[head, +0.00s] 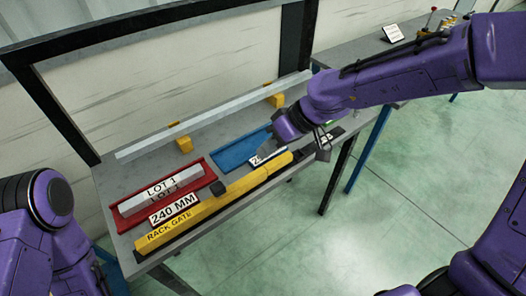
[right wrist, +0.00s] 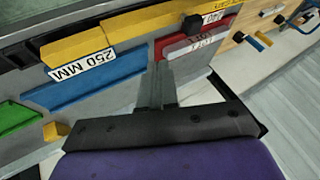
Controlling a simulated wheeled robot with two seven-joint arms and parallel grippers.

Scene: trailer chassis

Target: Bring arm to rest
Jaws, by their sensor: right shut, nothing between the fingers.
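My right arm (head: 390,85) reaches in from the right over the bench.
The red tray (head: 124,222) holds a light bar (head: 161,189) marked LOT 1. A yellow rack gate (head: 210,208) runs along the bench's front edge. A long pale bar (head: 215,115) lies on yellow blocks behind. A green tray (right wrist: 15,118) shows in the wrist view. Floor at right is clear.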

